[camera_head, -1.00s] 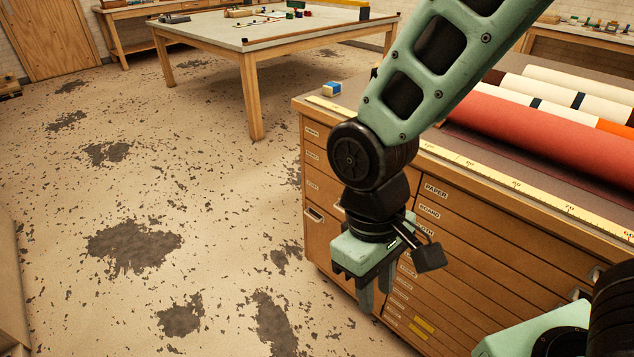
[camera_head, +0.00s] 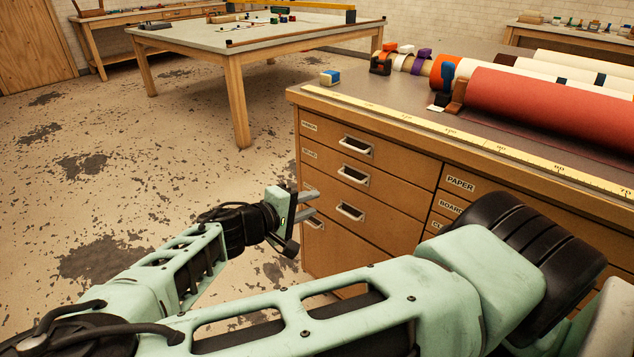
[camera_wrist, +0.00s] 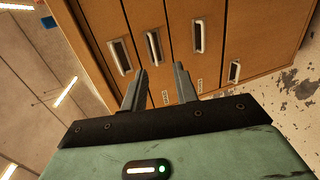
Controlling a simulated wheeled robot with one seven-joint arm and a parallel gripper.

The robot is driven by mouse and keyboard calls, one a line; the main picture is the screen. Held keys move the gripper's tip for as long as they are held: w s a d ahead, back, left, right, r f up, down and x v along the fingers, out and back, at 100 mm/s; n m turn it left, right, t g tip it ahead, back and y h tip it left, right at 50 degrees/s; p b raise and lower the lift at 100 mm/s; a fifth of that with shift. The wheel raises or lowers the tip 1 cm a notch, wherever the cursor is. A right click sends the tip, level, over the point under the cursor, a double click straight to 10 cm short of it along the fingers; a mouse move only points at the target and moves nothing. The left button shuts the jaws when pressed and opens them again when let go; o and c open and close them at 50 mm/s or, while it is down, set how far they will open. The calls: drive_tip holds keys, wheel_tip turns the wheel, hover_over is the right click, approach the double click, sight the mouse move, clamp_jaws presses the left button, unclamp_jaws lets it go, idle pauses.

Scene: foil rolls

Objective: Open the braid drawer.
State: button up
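The wooden cabinet (camera_head: 400,180) has a left column of closed drawers with metal pull handles. The small labels at the left are too blurred to tell which is braid. My gripper (camera_head: 313,200) is open and empty, its fingers pointing right toward the drawer fronts. In the wrist view my gripper (camera_wrist: 160,72) faces several handles, including a long one (camera_wrist: 198,36), with nothing between its fingers.
Rolls, including a red one (camera_head: 550,105), and a yellow ruler strip (camera_head: 430,130) lie on the cabinet top. A small blue and white block (camera_head: 330,78) is near its back left corner. A work table (camera_head: 250,45) stands behind. The floor (camera_head: 150,190) left of the cabinet is clear.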

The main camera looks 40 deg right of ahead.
sight(348, 177)
drive_tip(key=shift+t, duration=0.5)
drive_tip(key=x, duration=0.5)
drive_tip(key=w+r+x, duration=0.1)
drive_tip(key=x, duration=0.5)
drive_tip(key=w+x, duration=0.1)
drive_tip(key=x, duration=0.4)
drive_tip(key=shift+d+r, duration=0.1)
drive_tip(key=shift+d, duration=0.15)
clamp_jaws()
